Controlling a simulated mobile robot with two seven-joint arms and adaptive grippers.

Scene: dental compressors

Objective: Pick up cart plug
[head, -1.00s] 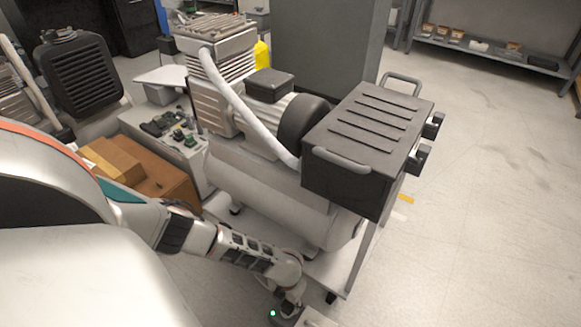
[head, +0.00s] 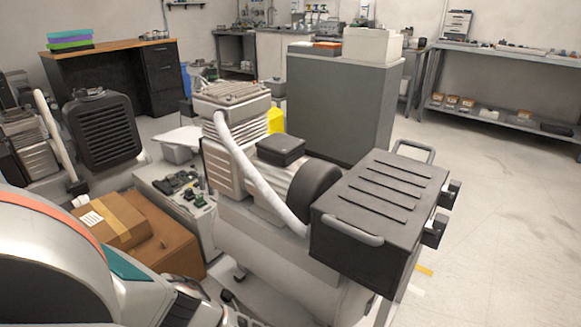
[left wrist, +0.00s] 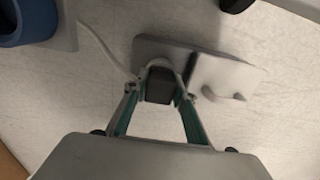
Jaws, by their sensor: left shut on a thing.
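In the left wrist view my left gripper (left wrist: 164,72) is shut on a black block-shaped plug (left wrist: 159,87), held between its teal-edged fingers. A grey plate-like piece (left wrist: 160,48) lies just beyond the fingertips, beside a paler panel (left wrist: 222,76). I cannot tell whether the plug touches them. A pale cord (left wrist: 104,48) runs from the upper left toward the fingertips. In the head view the compressor cart carries a compressor with a dark grey box (head: 375,215). My left forearm shows at the bottom edge, but its gripper is out of frame. My right gripper is not in view.
A cardboard box (head: 112,218) sits on a brown surface left of the compressor. A second compressor stands farther left. A tall grey cabinet (head: 335,110) is behind. Open floor (head: 490,220) lies at the right. A blue round object (left wrist: 25,20) is at upper left in the wrist view.

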